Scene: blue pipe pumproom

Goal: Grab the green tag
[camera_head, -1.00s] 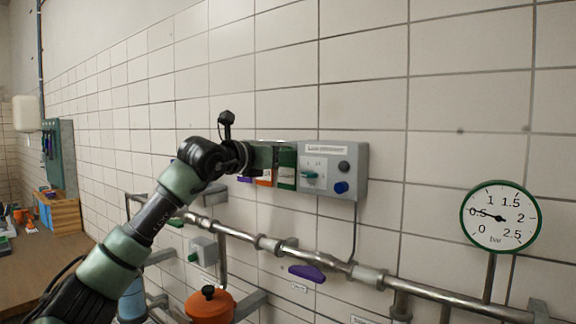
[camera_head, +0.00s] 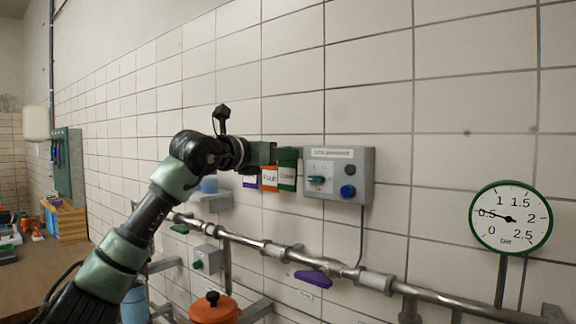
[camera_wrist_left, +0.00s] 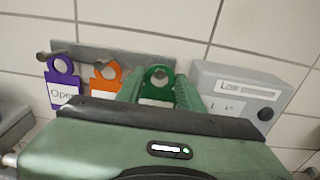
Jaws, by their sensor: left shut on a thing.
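The green tag (camera_head: 287,176) is at the right end of a row of tags on the wall, just left of the grey control box. My left gripper (camera_head: 277,154) is shut on it. In the left wrist view my two green fingers (camera_wrist_left: 160,92) stand on either side of the green tag (camera_wrist_left: 158,80). A peg shows through the hole in its top; I cannot tell whether the tag hangs on it. The tag's lower part is hidden by my gripper. My right gripper is not in view.
An orange tag (camera_wrist_left: 105,76) and a purple tag (camera_wrist_left: 62,82) hang to the left on the grey rack (camera_wrist_left: 120,57). The grey control box (camera_head: 340,174) with knobs is close on the right. Pipes (camera_head: 240,239) and an orange valve body (camera_head: 213,310) are below.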

